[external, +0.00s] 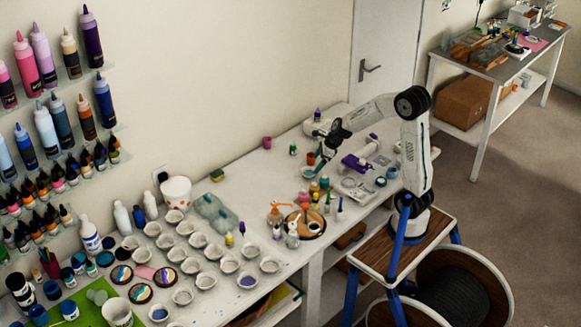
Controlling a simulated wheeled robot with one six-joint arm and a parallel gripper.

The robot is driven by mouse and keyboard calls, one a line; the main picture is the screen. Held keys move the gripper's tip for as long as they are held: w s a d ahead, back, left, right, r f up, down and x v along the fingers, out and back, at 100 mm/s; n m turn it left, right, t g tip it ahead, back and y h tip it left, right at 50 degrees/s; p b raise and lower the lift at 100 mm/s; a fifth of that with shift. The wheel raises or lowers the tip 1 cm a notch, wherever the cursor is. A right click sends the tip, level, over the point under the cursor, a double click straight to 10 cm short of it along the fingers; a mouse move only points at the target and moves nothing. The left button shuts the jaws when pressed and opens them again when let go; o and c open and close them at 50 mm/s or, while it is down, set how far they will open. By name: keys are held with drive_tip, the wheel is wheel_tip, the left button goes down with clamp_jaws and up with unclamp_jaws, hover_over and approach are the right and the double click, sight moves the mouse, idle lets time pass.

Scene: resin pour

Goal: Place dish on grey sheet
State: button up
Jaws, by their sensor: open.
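My gripper (324,163) is open, at the end of my arm above the far part of the white table, pointing down toward small cups and bottles. Whether it touches any of them is too small to tell. A pale grey flat piece (352,190), perhaps the grey sheet, lies near the table's right edge with small items on it. Several small pale dishes (229,265) stand in rows on the near part of the table. I cannot tell which dish is the task's one.
A round wooden board (318,231) with bottles stands near the front edge. A white bucket (176,190) and translucent containers (215,212) stand by the wall. A purple object (355,163) lies right of my gripper. Shelves of bottles (47,133) hang at left. Some bare table (255,195) shows mid-table.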

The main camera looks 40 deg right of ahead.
sight(309, 171)
drive_tip(key=x, duration=0.7)
drive_tip(key=shift+w+f, duration=0.15)
drive_tip(key=shift+w, duration=0.05)
drive_tip(key=c, duration=1.1)
